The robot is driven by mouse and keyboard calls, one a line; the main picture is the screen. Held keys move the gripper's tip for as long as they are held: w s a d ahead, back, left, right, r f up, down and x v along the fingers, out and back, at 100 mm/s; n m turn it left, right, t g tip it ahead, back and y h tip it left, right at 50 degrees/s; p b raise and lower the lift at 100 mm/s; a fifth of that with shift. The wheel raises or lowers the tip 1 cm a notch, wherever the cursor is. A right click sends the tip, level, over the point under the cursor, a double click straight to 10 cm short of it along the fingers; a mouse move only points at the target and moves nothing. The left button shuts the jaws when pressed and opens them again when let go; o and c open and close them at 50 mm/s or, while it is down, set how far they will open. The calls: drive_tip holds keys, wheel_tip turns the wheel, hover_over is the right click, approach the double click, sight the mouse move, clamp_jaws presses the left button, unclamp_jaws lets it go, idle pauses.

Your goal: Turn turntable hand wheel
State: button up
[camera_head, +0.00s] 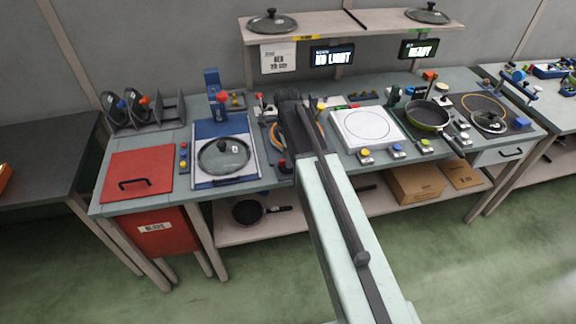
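A white square plate with a thin circle on it (367,127) lies on the bench right of my arm; it looks like the turntable, but I cannot tell for sure. I cannot make out a hand wheel clearly. My pale arm reaches up from the bottom to the bench middle and ends in a dark link. It covers part of a station with an orange curved edge (275,137). My gripper is hidden behind the arm, so its fingers and anything in them do not show.
A lidded pan (223,156) sits on a blue-framed plate at left, beside a red panel (137,172). A green pan (428,116) and a glass lid (488,122) stand at right. A shelf (350,26) runs above. Small coloured knobs line the bench front.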

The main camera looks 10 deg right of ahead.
drive_tip(key=shift+f, duration=0.2)
clamp_jaws()
drive_tip(key=shift+n, duration=0.3)
drive_tip(key=n, duration=0.3)
drive_tip(key=shift+n, duration=0.3)
drive_tip(key=n, duration=0.3)
drive_tip(key=shift+n, duration=0.3)
drive_tip(key=n, duration=1.1)
drive_tip(key=shift+n, duration=0.4)
